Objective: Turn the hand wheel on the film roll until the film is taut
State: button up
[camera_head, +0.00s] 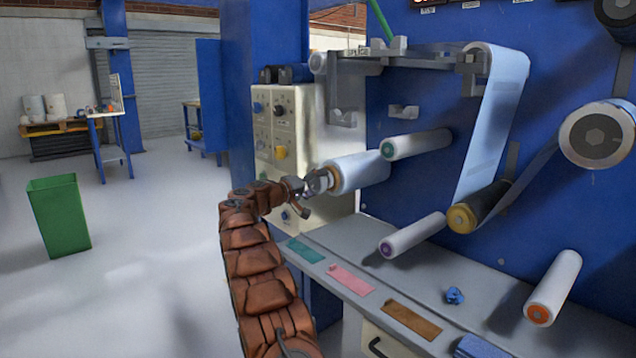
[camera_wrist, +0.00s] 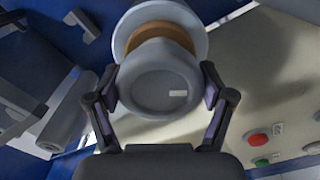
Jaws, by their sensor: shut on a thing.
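My gripper (camera_head: 316,184) is at this end of the roll. In the wrist view, the two fingers of my gripper (camera_wrist: 160,90) are on either side of the hand wheel and shut on it. The film (camera_head: 492,125) hangs from the top roller down to the yellow-ended roller (camera_head: 466,216).
A white roller with a green end (camera_head: 415,145) is just right of the roll. A cream control box (camera_head: 290,130) stands behind my gripper, and its red button (camera_wrist: 257,140) shows in the wrist view. A grey shelf (camera_head: 345,262) runs below. A green bin (camera_head: 60,215) stands left on open floor.

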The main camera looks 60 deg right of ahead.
dwell(0.3)
jog(key=o, duration=1)
jog(key=shift+o, duration=0.2)
jog(key=v, duration=1.2)
jog(key=shift+r, duration=0.1)
